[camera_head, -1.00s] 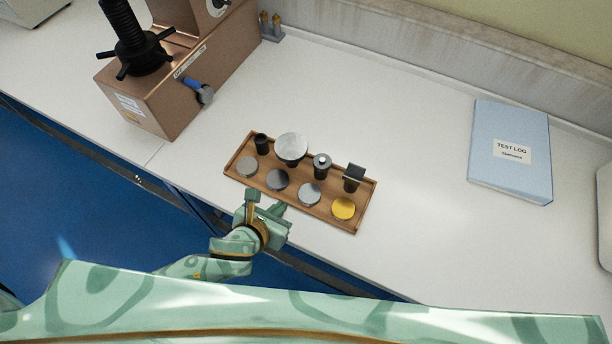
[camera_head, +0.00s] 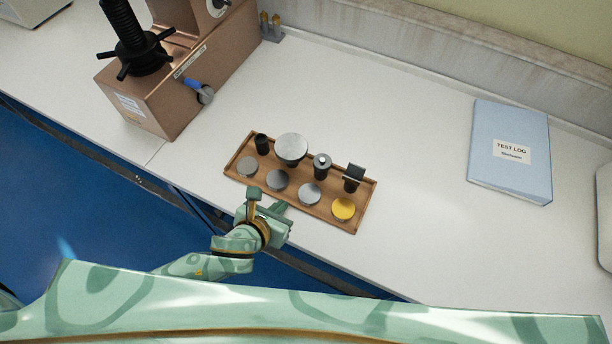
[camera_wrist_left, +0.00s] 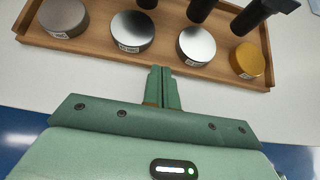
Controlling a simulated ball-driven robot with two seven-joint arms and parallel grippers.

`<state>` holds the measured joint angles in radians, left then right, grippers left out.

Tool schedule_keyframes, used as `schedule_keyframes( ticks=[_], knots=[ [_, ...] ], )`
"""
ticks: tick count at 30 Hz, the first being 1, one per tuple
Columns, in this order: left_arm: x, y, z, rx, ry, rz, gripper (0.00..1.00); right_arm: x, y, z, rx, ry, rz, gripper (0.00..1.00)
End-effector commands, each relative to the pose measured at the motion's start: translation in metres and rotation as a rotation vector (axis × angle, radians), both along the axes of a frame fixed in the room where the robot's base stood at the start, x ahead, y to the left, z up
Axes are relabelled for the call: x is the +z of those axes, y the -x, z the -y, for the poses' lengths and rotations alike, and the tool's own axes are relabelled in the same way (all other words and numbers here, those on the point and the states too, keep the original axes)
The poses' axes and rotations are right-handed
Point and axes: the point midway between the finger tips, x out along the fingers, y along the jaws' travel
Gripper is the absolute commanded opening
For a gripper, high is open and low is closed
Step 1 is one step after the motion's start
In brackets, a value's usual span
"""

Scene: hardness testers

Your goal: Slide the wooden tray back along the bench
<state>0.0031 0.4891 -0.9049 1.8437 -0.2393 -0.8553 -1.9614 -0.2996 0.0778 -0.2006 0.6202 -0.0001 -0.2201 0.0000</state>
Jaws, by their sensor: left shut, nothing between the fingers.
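The wooden tray (camera_head: 357,221) lies on the white bench near its front edge, set at a slant in the head view. It holds several grey discs, a yellow disc (camera_head: 343,209) and several upright parts. My left gripper (camera_head: 276,208) is at the tray's front side, shut and empty. In the left wrist view the tray's front rim (camera_wrist_left: 120,62) runs just beyond the closed fingertips (camera_wrist_left: 162,72). I cannot tell whether the fingertips touch the rim. My right gripper is not in view.
A brown hardness tester (camera_head: 175,90) stands to the left of the tray. A blue test log binder (camera_head: 511,150) lies to the right. The bench (camera_head: 390,120) between the tray and the back wall ledge is clear.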

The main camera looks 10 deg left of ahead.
Motion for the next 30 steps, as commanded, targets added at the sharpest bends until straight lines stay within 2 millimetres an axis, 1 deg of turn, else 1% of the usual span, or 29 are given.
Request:
schedule_keyframes(
  ticks=[9,30],
  knots=[
    [0.002,-0.019,0.007,0.0,0.0,0.003,0.0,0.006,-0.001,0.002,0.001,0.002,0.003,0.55],
    [0.001,-0.059,0.021,0.001,0.0,0.002,0.0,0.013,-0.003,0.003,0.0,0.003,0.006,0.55]
  ],
)
